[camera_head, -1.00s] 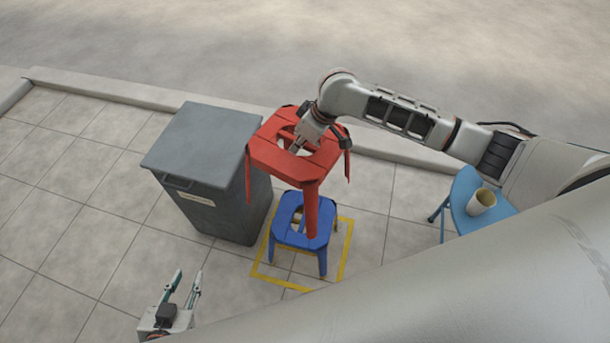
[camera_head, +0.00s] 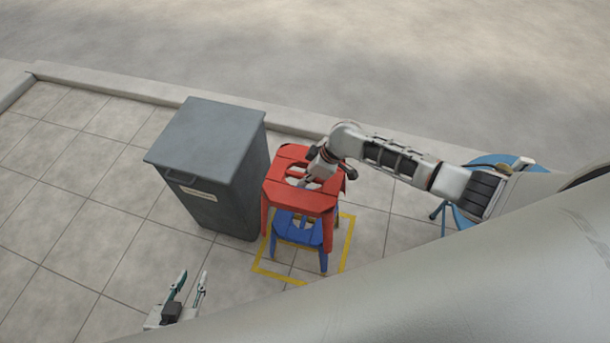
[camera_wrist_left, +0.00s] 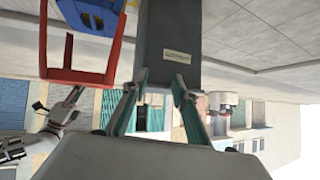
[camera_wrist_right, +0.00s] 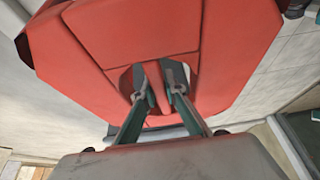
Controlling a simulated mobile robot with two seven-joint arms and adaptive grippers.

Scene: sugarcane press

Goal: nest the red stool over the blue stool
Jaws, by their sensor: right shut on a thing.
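The red stool (camera_head: 300,197) is upright over the blue stool (camera_head: 297,230) in the head view, its seat higher and its legs around or in front of the blue one. I cannot tell whether the two touch. My right gripper (camera_head: 305,182) is shut on the red stool's seat at the centre opening; in the right wrist view, its fingers (camera_wrist_right: 158,80) grip the bar there. The blue stool stands inside a yellow floor outline. My left gripper (camera_head: 188,287) is open and empty, low on the left. Both stools (camera_wrist_left: 80,50) also show in the left wrist view.
A grey lidded bin (camera_head: 213,165) stands close to the left of the stools. A blue round stool or table (camera_head: 470,205) stands at right, partly hidden by my arm. A kerb (camera_head: 110,92) runs behind. Tiled floor at left is clear.

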